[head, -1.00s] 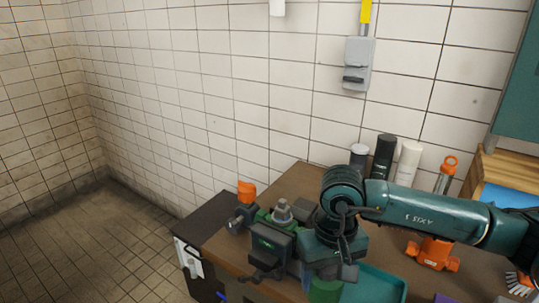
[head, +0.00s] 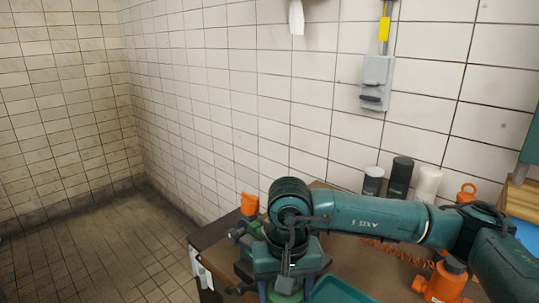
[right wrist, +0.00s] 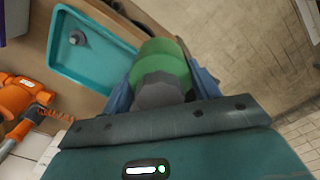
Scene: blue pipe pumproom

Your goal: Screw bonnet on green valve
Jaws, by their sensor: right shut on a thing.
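My right gripper (head: 286,286) is low over the workbench in the head view. In the right wrist view its blue fingers (right wrist: 162,88) are shut on a part with a grey faceted section and a green round body (right wrist: 165,58), which looks like the bonnet. The same green part shows only as a sliver under the gripper in the head view. The green valve, in a dark vise (head: 240,288) at the bench's left end, is mostly hidden behind my right arm. Whether the held part touches it cannot be seen. My left gripper is not in view.
A teal tray (right wrist: 100,78) with a grey part (right wrist: 77,38) lies beside the gripper. Orange tools (head: 446,283) and several canisters (head: 401,178) stand to the right and back. An orange-topped item (head: 250,204) is at the left end. The tiled floor (head: 100,250) to the left is clear.

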